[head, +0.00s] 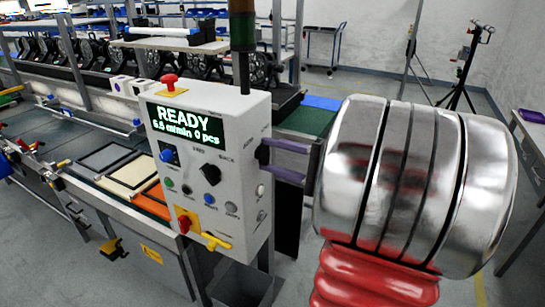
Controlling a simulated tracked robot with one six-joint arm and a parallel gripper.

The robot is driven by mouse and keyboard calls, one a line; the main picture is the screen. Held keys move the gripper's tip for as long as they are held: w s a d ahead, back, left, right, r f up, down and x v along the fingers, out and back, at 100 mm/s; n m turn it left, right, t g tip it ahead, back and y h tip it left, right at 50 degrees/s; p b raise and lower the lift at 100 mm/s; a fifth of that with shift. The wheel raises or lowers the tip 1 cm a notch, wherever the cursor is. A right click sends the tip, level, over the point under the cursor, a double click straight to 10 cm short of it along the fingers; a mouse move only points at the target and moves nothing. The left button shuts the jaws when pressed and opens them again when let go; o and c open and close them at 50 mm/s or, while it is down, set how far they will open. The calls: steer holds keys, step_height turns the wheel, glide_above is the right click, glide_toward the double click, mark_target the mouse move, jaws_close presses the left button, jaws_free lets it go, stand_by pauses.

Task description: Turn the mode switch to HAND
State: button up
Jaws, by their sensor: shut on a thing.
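The grey control box (185,125) stands at the centre of the head view, its green display reading READY. My gripper (268,161) reaches in from the right, its two purplish fingers one above the other at the box's right edge. The fingers are shut on a small dark knob (262,155), which looks like the mode switch. The fingertips hide part of it. Small labels lie around it, but I cannot read them surely or tell where the knob points. A separate black selector (210,174) sits on the box front, to the left of my fingers.
A red mushroom button (169,80) tops the box. Another red button (184,222) and a yellow handle (216,241) sit low on its front. A conveyor line (95,165) with coloured trays runs left. A tripod (465,70) stands back right.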

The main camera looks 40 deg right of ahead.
steer(key=m, duration=0.5)
steer(key=shift+f+m, duration=0.3)
steer(key=shift+m, duration=0.1)
steer(key=o, duration=1)
steer(key=shift+r, duration=0.1)
steer(key=shift+o, duration=0.2)
steer(key=v, duration=1.4)
steer(key=shift+a, duration=0.1)
